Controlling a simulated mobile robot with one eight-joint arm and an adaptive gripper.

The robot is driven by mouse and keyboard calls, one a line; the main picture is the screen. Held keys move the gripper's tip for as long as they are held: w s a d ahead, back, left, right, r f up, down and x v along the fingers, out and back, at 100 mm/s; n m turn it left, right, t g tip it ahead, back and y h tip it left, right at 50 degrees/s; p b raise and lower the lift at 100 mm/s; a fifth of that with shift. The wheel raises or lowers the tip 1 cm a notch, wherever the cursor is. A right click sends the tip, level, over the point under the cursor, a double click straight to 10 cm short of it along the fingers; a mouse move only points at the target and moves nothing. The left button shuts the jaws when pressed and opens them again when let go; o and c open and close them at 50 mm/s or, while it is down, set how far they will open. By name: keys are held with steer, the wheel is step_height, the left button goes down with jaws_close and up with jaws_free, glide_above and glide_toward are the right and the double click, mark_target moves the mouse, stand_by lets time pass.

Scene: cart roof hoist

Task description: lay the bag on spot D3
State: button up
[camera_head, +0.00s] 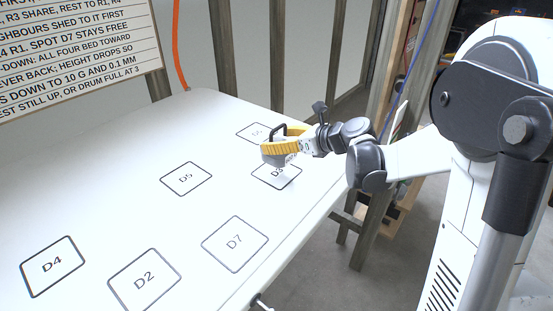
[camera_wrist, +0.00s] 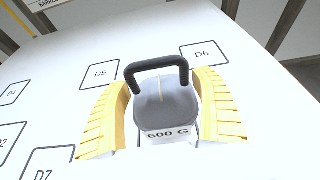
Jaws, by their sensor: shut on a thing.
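The bag (camera_wrist: 165,105) is grey with a black loop handle and a "600 G" label. My gripper (camera_wrist: 166,118) is shut on it, with yellow ribbed fingers on both sides. In the head view my gripper (camera_head: 283,148) is at the far right part of the table, and the bag's black handle (camera_head: 272,131) rises above the fingers. I cannot tell whether the bag touches the table.
The white table (camera_head: 120,190) has other outlined spots: D5 (camera_head: 186,178), D7 (camera_head: 235,244), D2 (camera_head: 144,281) and D4 (camera_head: 52,266). D6 (camera_wrist: 205,54) lies beyond the bag. These look empty. A printed board (camera_head: 75,50) stands behind the table, and posts (camera_head: 285,60) rise along the back.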

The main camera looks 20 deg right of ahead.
steer(key=shift+s+a+f, duration=0.25)
steer(key=shift+a+f, duration=0.05)
steer(key=shift+f+b, duration=1.05)
steer(key=shift+f, duration=0.8)
steer(key=shift+f, duration=0.25)
steer(key=o, duration=1.4)
steer(key=shift+r, duration=0.1)
